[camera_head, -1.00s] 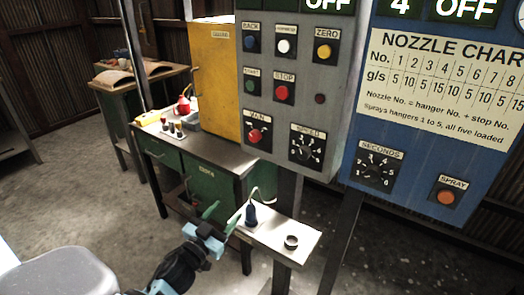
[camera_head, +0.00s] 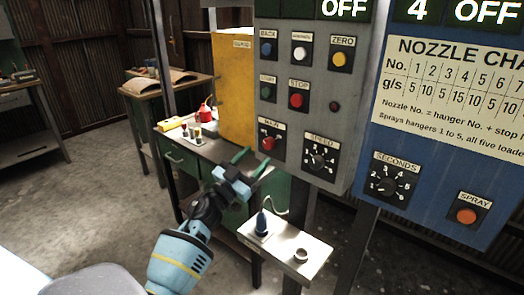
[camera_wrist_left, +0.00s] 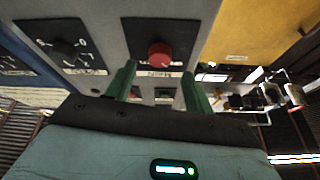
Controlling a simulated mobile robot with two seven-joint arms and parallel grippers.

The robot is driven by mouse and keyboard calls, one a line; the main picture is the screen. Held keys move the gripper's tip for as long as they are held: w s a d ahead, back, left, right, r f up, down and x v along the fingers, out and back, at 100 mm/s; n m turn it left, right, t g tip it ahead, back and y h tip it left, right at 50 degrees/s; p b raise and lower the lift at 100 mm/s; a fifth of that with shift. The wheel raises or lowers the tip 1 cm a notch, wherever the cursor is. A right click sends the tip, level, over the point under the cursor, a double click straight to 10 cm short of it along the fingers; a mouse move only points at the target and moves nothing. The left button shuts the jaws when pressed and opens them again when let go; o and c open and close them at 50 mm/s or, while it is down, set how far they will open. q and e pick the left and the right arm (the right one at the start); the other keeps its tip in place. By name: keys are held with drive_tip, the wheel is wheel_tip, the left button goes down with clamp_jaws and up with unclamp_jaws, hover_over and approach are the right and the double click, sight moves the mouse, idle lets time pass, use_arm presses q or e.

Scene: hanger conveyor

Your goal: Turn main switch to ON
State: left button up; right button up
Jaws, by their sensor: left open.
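The main switch is a red knob (camera_head: 268,143) on a black plate labelled MAIN, low on the left of the grey control panel (camera_head: 330,100). It also shows in the left wrist view as the red knob (camera_wrist_left: 160,53), upside down, ahead of and between my fingers. My left gripper (camera_head: 252,160) is open with green fingers, just below and left of the knob, apart from it. In the left wrist view the left gripper (camera_wrist_left: 160,88) has nothing between its fingers. The display at the panel's top reads OFF. My right gripper is not in view.
The speed dial (camera_head: 317,161) is right of the main switch, and the stop button (camera_head: 296,100) is above. A blue panel (camera_head: 440,150) stands to the right. A small shelf (camera_head: 310,262) with a blue-handled tool is below. A yellow cabinet (camera_head: 234,85) stands behind.

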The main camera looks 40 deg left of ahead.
sight(266, 146)
use_arm(q)
drive_tip(key=shift+x, duration=2)
drive_tip(key=c, duration=1)
